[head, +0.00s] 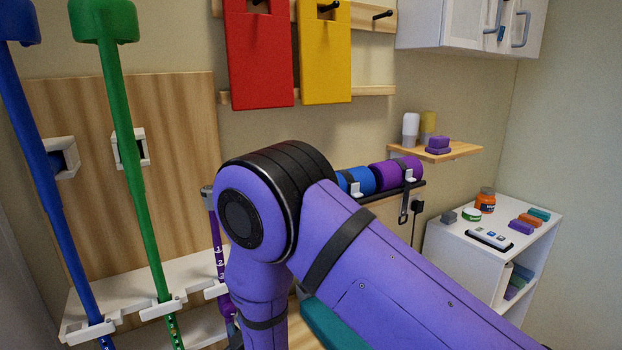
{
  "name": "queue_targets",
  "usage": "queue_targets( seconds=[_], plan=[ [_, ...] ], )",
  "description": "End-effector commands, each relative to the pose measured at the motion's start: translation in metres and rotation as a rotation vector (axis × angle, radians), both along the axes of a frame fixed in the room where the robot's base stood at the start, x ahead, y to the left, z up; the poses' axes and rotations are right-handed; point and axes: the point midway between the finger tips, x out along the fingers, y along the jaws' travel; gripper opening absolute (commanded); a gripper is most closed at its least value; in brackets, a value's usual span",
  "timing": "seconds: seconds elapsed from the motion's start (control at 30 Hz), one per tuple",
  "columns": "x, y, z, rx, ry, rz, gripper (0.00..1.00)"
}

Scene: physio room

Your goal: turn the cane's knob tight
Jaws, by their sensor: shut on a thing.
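Three canes stand in a wall rack at the left: a blue cane (50,190), a green cane (130,165) and a purple cane (218,250) with white numbers. The purple cane is partly hidden behind my purple arm. A wider purple collar (227,305) shows low on it, beside my arm. I cannot make out a knob on any cane. My arm bends down in front of the purple cane, and my gripper is out of view, below the frame or behind the arm.
The white rack shelf (85,298) has clips around the canes. Red (262,60) and yellow (325,65) boards hang above my arm. Blue and purple rolls (395,172) lie on a rail behind it. A white cabinet (470,260) with small items stands at the right.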

Motion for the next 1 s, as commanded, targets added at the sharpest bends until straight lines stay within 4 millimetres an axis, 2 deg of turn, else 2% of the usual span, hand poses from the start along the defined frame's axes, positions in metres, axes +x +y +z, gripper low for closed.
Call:
queue_targets(
  seconds=[0.03,0.33,0.83,1.0],
  plan=[
    [0.002,0.008,0.005,0.012,-0.009,0.009,0.0],
    [0.0,0.011,0.006,0.013,-0.01,0.013,0.0],
    [0.0,0.009,-0.002,0.014,-0.009,0.013,0.0],
    [-0.009,0.003,-0.004,0.013,-0.008,0.011,0.0]
  ],
)
